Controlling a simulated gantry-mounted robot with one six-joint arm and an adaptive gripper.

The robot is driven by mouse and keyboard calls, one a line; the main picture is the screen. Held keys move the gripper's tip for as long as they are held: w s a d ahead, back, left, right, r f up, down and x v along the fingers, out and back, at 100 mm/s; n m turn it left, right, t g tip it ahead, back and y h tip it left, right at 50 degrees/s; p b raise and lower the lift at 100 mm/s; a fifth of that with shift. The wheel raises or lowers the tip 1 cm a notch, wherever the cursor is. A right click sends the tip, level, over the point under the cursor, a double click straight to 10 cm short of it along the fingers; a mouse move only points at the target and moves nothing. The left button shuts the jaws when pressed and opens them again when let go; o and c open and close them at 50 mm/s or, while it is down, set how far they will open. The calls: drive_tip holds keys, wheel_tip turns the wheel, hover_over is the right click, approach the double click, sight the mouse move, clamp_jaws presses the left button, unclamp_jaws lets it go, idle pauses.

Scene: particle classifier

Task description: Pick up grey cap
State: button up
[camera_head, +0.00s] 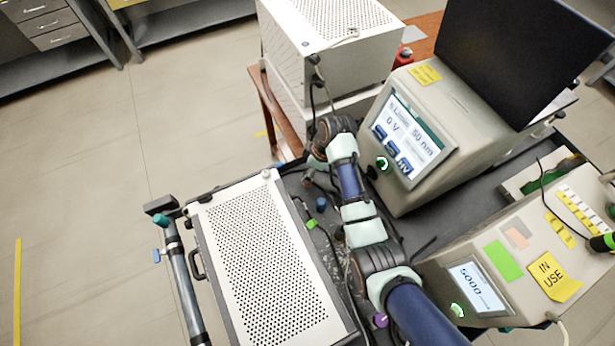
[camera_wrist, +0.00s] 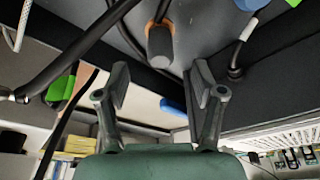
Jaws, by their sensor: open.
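The grey cap (camera_wrist: 160,46) shows near the top middle of the wrist view, with an orange-brown edge and a black cable running up from it. My gripper (camera_wrist: 159,82) is open, with one finger on each side of the picture's middle. The cap appears in line with the gap between the fingertips, and nothing is held. Whether the cap is within finger reach I cannot tell. In the head view my arm reaches over the dark bench between the instruments, and I cannot make out the fingers or clearly identify the cap there.
A green fitting (camera_wrist: 61,87) and black cables lie left of the fingers; a blue part (camera_wrist: 173,106) shows between them. In the head view a perforated white box (camera_head: 262,262) stands left of my arm, and a screened instrument (camera_head: 440,120) stands right of it. Space between them is narrow.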

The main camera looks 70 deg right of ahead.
drive_tip(key=b+x, duration=0.1)
drive_tip(key=x, duration=0.4)
drive_tip(key=shift+s, duration=0.2)
drive_tip(key=c, duration=1.1)
wheel_tip(320, 180, up, 20)
drive_tip(key=p, duration=0.4)
